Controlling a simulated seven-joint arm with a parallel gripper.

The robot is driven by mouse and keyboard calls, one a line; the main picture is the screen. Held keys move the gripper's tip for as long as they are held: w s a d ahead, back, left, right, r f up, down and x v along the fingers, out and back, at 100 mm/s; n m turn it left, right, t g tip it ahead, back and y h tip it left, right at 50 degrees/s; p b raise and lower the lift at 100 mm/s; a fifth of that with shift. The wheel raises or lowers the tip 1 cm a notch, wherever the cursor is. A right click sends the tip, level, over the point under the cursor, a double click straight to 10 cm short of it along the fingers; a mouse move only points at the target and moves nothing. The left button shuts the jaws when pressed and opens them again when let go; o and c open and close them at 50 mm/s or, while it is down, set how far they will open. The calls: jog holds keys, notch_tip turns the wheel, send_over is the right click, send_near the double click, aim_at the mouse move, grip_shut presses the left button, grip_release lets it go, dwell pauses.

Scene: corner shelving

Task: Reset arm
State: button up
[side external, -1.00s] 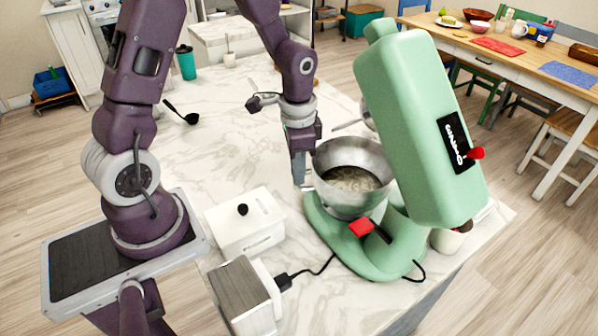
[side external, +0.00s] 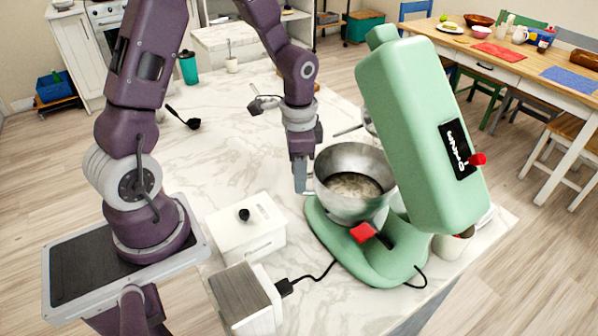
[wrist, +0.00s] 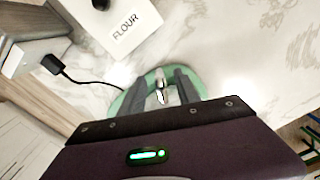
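My gripper (side external: 300,185) points down at the left side of the metal mixing bowl (side external: 331,197). In the wrist view its two fingers (wrist: 159,90) stand apart, with a small shiny metal part (wrist: 161,84) visible between them; I cannot tell whether this is the bowl's handle. The bowl sits on the base of the green stand mixer (side external: 420,130) and holds a pale mixture (side external: 354,186). The mixer's head is tilted up. My gripper hides most of the bowl in the wrist view.
A white flour box (side external: 245,228) with a black knob and a wood-sided white appliance (side external: 247,300) stand in front. The marble counter (side external: 235,140) has free room left of my gripper.

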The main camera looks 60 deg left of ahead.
notch_tip(320, 180, up, 7)
jog(key=s+d+r+n+t, duration=0.2)
jog(key=s+d+r, duration=0.1)
jog(key=s+r, duration=0.3)
jog(key=s+d+r+n+t, duration=0.3)
jog(key=s+r, duration=0.4)
jog(key=s, duration=0.2)
jog(key=shift+s+d+t, duration=0.3)
jog(key=shift+s, duration=0.05)
